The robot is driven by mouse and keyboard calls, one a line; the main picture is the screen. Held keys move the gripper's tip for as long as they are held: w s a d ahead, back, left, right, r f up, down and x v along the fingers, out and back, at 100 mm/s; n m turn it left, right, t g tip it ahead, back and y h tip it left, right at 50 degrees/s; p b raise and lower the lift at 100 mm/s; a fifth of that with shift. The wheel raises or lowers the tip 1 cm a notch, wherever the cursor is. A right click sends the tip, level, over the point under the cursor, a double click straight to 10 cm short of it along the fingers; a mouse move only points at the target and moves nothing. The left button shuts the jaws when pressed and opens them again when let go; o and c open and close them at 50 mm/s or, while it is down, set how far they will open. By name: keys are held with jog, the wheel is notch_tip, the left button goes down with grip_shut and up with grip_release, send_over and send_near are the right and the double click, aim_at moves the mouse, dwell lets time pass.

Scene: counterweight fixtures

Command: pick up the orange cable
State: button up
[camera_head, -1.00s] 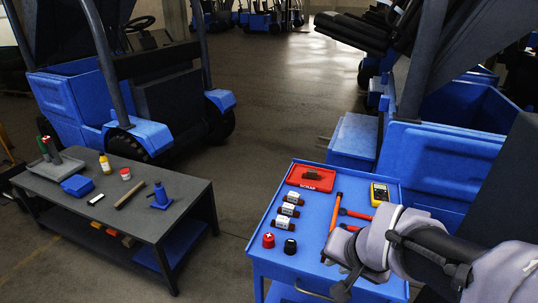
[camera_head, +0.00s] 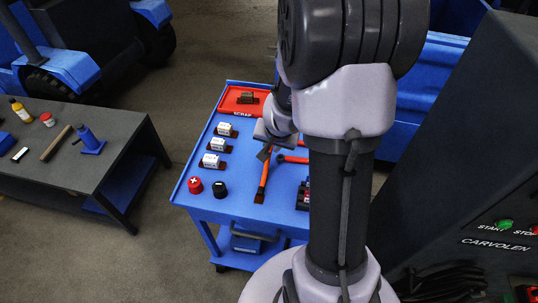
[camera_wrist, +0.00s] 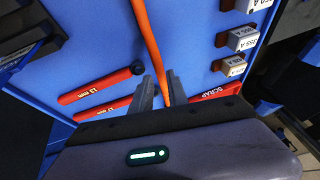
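The orange cable (camera_head: 264,178), with dark ends, lies on the top of the blue trolley (camera_head: 230,205). My gripper (camera_head: 265,142) is over the cable's far part, pointing down, with the arm hiding much of the trolley's right side. In the wrist view the cable (camera_wrist: 147,35) runs from the top edge down between the two fingers of my gripper (camera_wrist: 160,80). The fingers stand on either side of it and look parted, with a small gap to the cable. The cable's end beyond the fingers is hidden by the gripper body.
Red-handled wrenches (camera_wrist: 100,86) lie close beside the fingers. Three labelled fuses (camera_head: 217,144), a red cap (camera_head: 195,185) and a black cap (camera_head: 220,189) are left of the cable. A red scrap tray (camera_head: 230,104) is at the far end. A dark bench (camera_head: 120,150) stands left.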

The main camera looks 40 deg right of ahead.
aim_at(271, 149)
jog(key=b+x, duration=0.3)
jog(key=x, duration=0.2)
jog(key=shift+w+d+f, duration=0.1)
jog(key=shift+w+f, duration=0.05)
jog(key=shift+f, duration=0.1)
jog(key=shift+r, duration=0.25)
grip_shut()
